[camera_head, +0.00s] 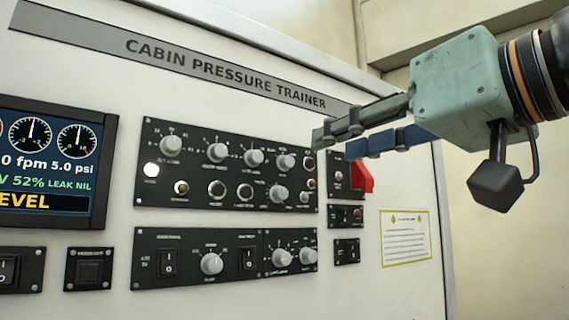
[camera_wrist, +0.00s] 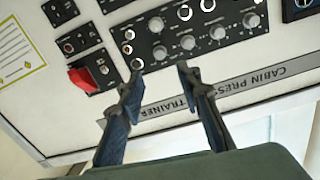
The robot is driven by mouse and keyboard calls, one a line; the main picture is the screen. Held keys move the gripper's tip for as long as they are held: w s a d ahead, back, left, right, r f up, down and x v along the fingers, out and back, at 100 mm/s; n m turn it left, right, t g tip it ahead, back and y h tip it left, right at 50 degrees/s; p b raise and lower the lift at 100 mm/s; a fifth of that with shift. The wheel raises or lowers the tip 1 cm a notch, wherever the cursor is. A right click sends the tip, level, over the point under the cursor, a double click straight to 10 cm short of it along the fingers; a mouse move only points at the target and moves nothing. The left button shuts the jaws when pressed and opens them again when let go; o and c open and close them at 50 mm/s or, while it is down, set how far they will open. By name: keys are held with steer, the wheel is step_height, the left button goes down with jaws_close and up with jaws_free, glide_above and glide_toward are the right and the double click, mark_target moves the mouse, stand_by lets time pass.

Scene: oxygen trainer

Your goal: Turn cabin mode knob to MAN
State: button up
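The dark upper control panel (camera_head: 228,178) carries a top row of grey knobs and one lower knob (camera_head: 279,193). The labels are too small to read, so I cannot tell which is the cabin mode knob or where it points. The top row's right-end knob (camera_head: 285,162) also shows in the wrist view (camera_wrist: 160,52), close to the fingertips in the picture. My gripper (camera_head: 335,141) is open and empty, apart from the panel, near its upper right corner. In the wrist view, my gripper (camera_wrist: 159,75) has its two fingers spread with the panel beyond them.
A red switch guard (camera_head: 362,177) sticks out on a small panel right of the upper panel. A lower panel (camera_head: 225,254) has more knobs and rocker switches. A display (camera_head: 45,160) is at left. A yellow-edged placard (camera_head: 405,238) is at right.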

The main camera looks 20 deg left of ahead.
mark_target(290, 160)
steer(key=p+x, duration=0.1)
steer(key=x, duration=0.9)
steer(key=shift+w+a+p, duration=0.3)
steer(key=shift+p, duration=0.05)
steer(key=shift+c, duration=0.3)
jaws_close()
